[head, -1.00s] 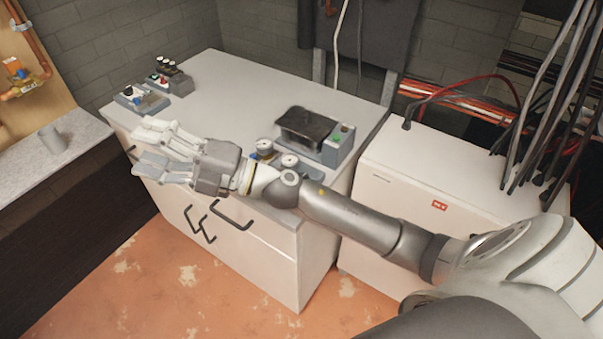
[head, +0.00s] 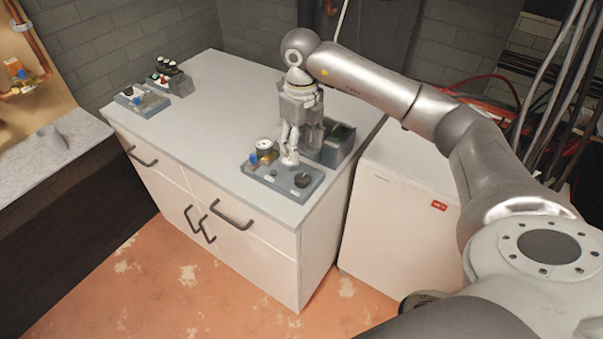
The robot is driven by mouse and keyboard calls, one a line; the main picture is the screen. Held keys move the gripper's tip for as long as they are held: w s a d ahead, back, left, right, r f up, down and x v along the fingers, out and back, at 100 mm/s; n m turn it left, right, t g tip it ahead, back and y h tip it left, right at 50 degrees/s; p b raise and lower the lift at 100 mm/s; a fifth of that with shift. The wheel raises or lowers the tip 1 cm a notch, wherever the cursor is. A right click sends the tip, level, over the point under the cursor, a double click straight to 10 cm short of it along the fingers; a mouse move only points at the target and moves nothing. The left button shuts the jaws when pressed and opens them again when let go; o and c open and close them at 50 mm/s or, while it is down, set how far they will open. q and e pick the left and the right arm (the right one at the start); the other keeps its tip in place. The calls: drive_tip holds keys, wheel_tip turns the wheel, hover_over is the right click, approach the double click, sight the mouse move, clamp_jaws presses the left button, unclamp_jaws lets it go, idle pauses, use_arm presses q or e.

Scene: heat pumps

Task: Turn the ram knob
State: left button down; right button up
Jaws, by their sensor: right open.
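My right gripper (head: 289,152) points down over the near grey control panel (head: 312,190) at the right front of the white cabinet top. It is open, with its fingers just above or at the round white dial at the panel's back; I cannot tell whether they touch. The panel also carries a black knob (head: 302,180), a blue knob (head: 253,159), a round gauge (head: 265,148) and small buttons. No label is readable, so I cannot tell which knob is the ram knob. My left gripper is not in view.
A grey box (head: 338,148) with a green button stands behind the panel, partly hidden by my right gripper. Two more control boxes (head: 142,101) (head: 170,80) stand at the far left of the cabinet top (head: 215,110). The middle of the top is clear. Cables hang at the right.

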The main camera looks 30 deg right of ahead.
sight(301, 177)
wheel_tip(301, 177, down, 9)
drive_tip(key=shift+f+p, duration=0.1)
drive_tip(key=shift+p, duration=1.1)
drive_tip(key=shift+f, duration=0.75)
drive_tip(key=c, duration=1)
